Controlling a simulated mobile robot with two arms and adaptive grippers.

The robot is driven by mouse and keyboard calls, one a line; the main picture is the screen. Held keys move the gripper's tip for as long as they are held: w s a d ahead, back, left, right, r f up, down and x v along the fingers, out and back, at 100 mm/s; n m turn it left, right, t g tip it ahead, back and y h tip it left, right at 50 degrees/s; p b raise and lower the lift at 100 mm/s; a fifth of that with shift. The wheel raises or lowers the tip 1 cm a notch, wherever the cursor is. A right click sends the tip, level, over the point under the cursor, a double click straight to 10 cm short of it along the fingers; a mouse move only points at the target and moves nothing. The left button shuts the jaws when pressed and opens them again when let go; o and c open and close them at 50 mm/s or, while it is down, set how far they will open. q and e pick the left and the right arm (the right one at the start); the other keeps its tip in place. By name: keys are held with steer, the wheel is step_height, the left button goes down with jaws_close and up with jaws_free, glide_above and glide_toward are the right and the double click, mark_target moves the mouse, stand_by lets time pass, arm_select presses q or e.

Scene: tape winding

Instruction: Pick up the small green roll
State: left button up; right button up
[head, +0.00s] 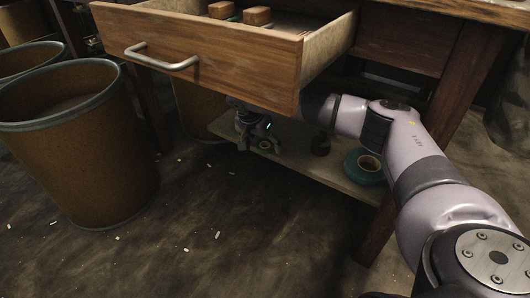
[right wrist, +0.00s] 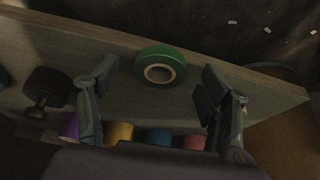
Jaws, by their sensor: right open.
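The small green roll (right wrist: 158,53) lies flat on the low wooden shelf, its pale core facing up in the right wrist view. A small part of it shows under my gripper in the head view (head: 265,146). My right gripper (head: 258,143) reaches below the drawer, over the shelf. In the right wrist view my right gripper (right wrist: 158,80) is open, one finger on either side of the roll, with gaps between. How far the fingertips are above the shelf is hard to tell. My left gripper is not in view.
The shelf (right wrist: 50,45) also holds a larger teal roll (head: 364,177), a dark knobbed object (right wrist: 44,88) and several coloured rolls, including a yellow one (right wrist: 120,132). The open drawer (head: 210,55) hangs above. Brown bins (head: 75,150) stand left.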

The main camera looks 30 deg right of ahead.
steer(key=shift+f, duration=0.15)
steer(key=shift+c, duration=0.2)
steer(key=c, duration=1)
steer(key=shift+w, duration=0.1)
steer(key=shift+c, duration=0.3)
